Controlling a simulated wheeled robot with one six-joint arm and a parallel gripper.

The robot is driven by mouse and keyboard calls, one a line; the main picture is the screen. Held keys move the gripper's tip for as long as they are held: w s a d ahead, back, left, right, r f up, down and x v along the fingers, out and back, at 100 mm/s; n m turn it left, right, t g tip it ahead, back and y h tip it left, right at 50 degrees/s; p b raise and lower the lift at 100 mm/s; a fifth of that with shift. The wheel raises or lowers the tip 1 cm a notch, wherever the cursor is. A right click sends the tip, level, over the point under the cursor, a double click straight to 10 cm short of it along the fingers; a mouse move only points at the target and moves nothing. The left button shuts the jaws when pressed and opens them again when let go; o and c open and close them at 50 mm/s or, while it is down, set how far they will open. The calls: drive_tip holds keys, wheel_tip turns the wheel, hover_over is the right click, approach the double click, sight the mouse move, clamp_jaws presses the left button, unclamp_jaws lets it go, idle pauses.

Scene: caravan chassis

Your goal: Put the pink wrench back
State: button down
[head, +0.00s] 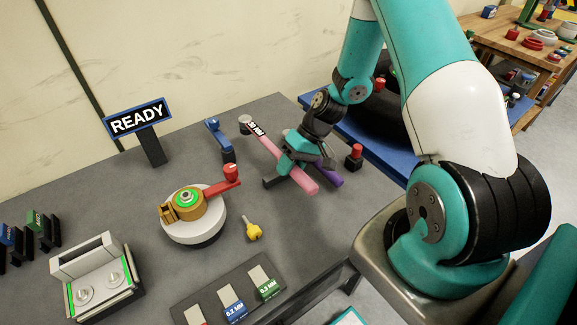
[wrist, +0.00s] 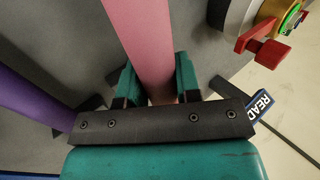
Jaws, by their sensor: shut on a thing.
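The pink wrench (head: 268,147) is a long pink bar with a white lettered label near its far end. My gripper (head: 292,168) is shut around its shaft over the right part of the grey table. In the wrist view the pink shaft (wrist: 145,38) runs between the two teal fingers (wrist: 157,82). A purple wrench (head: 330,177) lies just right of the pink one, partly hidden by my gripper; it also shows at the left of the wrist view (wrist: 32,112). A black bracket (head: 273,182) shows below my gripper. I cannot tell whether the pink wrench touches a support.
A round fixture (head: 195,215) with a red-handled arm (head: 229,176) stands left of my gripper. A blue tool (head: 220,139) on a dark stand is behind it. A red-topped black post (head: 354,156) stands to the right. A yellow piece (head: 253,230) lies in front. The READY sign (head: 137,118) is at the back.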

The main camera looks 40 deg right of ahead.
drive_tip(key=shift+f+b, duration=2.45)
drive_tip(key=shift+f, duration=0.8)
drive_tip(key=c, duration=0.7)
unclamp_jaws()
drive_tip(key=shift+s, duration=0.1)
drive_tip(key=shift+c, duration=0.2)
drive_tip(key=b+v, duration=0.1)
drive_tip(key=v, duration=1.6)
drive_tip(key=shift+r, duration=0.2)
drive_tip(key=shift+d, duration=0.1)
